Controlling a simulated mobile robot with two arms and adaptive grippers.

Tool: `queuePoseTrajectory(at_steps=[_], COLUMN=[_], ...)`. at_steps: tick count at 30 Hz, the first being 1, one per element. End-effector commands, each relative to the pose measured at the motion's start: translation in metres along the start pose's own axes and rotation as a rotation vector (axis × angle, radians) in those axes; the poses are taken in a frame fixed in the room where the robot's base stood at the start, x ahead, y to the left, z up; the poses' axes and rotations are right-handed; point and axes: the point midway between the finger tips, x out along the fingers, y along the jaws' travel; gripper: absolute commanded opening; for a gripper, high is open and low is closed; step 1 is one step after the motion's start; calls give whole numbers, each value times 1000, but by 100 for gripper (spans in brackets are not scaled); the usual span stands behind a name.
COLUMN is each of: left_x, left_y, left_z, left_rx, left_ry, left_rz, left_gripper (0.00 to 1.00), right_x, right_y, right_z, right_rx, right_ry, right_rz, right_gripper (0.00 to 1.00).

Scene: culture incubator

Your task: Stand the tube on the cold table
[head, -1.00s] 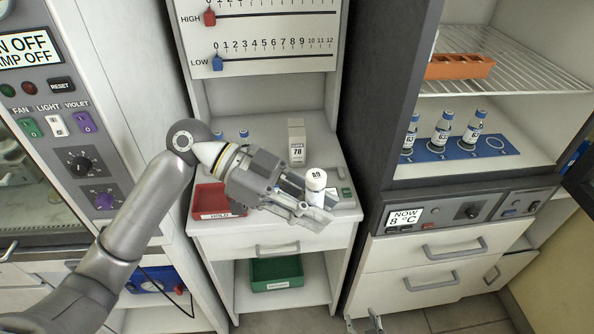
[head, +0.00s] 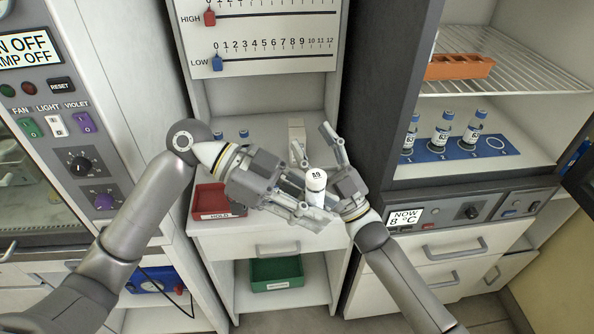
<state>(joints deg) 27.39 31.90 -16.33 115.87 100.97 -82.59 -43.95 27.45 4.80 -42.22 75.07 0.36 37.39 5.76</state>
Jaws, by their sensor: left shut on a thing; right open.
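My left gripper (head: 316,198) is shut on a white tube (head: 316,181) with a printed label and cap. It holds the tube roughly upright above the front of the middle bench. My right gripper (head: 318,143) is open and empty, just behind and above the tube, its fingers pointing up and left. A blue mat (head: 431,154) lies in the open cabinet on the right, above a panel (head: 406,217) reading NOW 8 °C. Several blue-capped tubes (head: 442,128) stand on it, and a white ring (head: 495,142) at its right end is empty.
A red HOLD tray (head: 216,213) sits on the bench at left. A wire shelf (head: 530,82) with an orange rack (head: 459,67) hangs over the mat. A dark cabinet wall (head: 375,100) separates bench and cabinet.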

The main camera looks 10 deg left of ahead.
Motion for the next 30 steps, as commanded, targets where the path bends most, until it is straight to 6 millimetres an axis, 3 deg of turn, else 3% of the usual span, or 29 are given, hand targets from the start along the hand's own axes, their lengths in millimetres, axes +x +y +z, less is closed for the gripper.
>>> queuePoseTrajectory(at_steps=[1,3,9,14,18,21,24,30], left_x=[0,0,0,0,0,0,0,0], left_y=[0,0,0,0,0,0,0,0], left_z=[0,0,0,0,0,0,0,0], left_rx=[0,0,0,0,0,0,0,0], left_ry=[0,0,0,0,0,0,0,0], left_rz=[0,0,0,0,0,0,0,0], left_gripper=[0,0,0,0,0,0,0,0], right_x=[20,42,86,99,87,65,37,-21], right_y=[0,-3,-25,-57,-107,-147,-182,-226], right_z=[-27,-62,-171,-258,-322,-347,-360,-352], right_rx=[22,65,187,270,250,164,60,-211], right_ry=[71,161,393,528,602,620,603,453], right_rz=[-36,-94,-330,-592,-905,-1147,-1386,-1821], right_gripper=[51,51,51,51,51,51,51,51])
